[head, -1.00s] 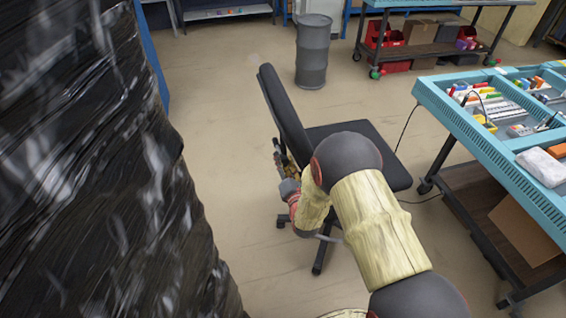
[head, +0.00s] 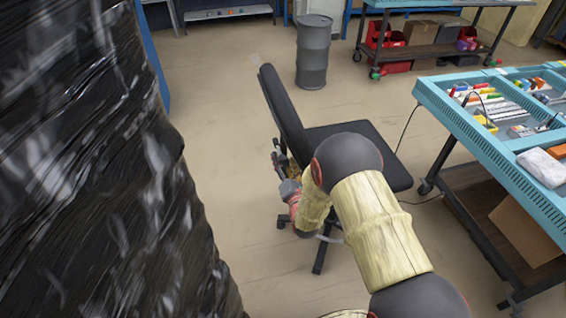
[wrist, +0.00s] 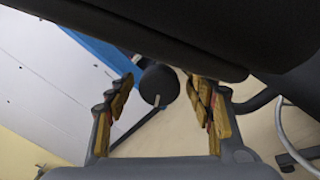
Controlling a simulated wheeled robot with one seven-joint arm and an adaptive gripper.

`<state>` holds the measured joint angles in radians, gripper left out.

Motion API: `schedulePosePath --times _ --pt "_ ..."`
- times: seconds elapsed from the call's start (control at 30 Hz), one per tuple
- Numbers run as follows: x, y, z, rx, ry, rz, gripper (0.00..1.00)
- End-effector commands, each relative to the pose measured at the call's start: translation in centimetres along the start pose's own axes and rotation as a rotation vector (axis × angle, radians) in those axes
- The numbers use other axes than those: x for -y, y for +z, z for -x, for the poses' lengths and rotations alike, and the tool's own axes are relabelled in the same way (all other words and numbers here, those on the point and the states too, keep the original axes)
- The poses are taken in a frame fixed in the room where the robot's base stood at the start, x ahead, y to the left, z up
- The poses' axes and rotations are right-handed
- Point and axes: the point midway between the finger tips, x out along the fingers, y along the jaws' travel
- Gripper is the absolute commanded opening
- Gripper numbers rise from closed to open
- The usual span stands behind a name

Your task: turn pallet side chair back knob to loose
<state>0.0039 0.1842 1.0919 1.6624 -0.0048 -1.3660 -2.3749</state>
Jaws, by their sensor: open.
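The black office chair (head: 286,108) stands beyond my arm, with its back toward the wrapped pallet on the left. In the wrist view a dark round knob (wrist: 158,83) shows between the finger pads, under the dark chair part (wrist: 150,32). My gripper (wrist: 162,92) is open, with one yellow-padded finger on each side of the knob. I cannot tell whether either pad touches it. In the head view my gripper (head: 283,165) is low behind the chair back, partly hidden by my own arm, and the knob cannot be made out.
A pallet load in black wrap (head: 90,180) fills the left side, close to my arm. A blue workbench (head: 470,125) with parts stands at right. A grey drum (head: 313,55) and a cart (head: 430,48) with red bins stand behind. Floor left of the chair is clear.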

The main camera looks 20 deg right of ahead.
Motion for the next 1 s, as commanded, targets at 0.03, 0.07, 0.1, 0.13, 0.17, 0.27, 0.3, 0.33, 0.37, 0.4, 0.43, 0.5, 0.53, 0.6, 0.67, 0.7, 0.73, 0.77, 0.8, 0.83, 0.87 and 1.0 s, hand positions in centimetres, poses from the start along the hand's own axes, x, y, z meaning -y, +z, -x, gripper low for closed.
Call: schedulePosePath --times 0.03,0.07,0.1,0.13,0.17,0.27,0.3,0.33,0.37,0.4,0.43,0.5,0.53,0.6,0.67,0.7,0.73,0.77,0.8,0.83,0.87,1.0 --pt "0.0 0.0 0.0 0.001 0.000 0.000 0.53" --pt "0.0 0.0 0.0 0.001 0.000 0.000 0.53" --pt "0.0 0.1 0.0 0.001 0.000 0.000 0.53" --pt "0.0 0.1 0.0 0.001 0.000 0.000 0.53" --pt "0.0 0.1 0.0 0.001 0.000 0.000 0.53" --pt "0.0 0.1 0.6 0.001 0.000 0.000 0.53" --pt "0.0 0.1 1.0 0.001 0.000 0.000 0.53" --pt "0.0 0.1 1.4 0.001 0.000 0.000 0.53" --pt "0.0 0.1 1.8 0.001 0.000 0.000 0.53" --pt "0.0 0.1 2.5 0.000 0.000 0.000 0.53" --pt "0.0 0.0 3.1 0.000 -0.001 0.000 0.53" --pt "0.0 0.0 4.6 0.000 -0.001 0.000 0.53" --pt "0.0 0.1 5.2 0.000 -0.001 0.000 0.53" --pt "0.0 0.0 6.7 0.000 -0.001 0.000 0.53" --pt "0.0 0.0 7.9 0.000 -0.001 0.000 0.53" --pt "0.0 0.0 8.6 0.000 -0.001 0.000 0.53" --pt "0.0 0.0 9.1 -0.001 -0.001 0.000 0.53" --pt "0.0 0.0 9.6 0.000 0.000 0.000 0.53" --pt "0.0 0.0 10.1 0.001 0.000 0.000 0.53" --pt "0.0 0.0 10.5 0.000 0.000 0.000 0.53" --pt "0.0 0.0 10.8 0.000 -0.001 0.000 0.53" --pt "0.0 0.0 11.8 0.000 0.000 0.000 0.53"
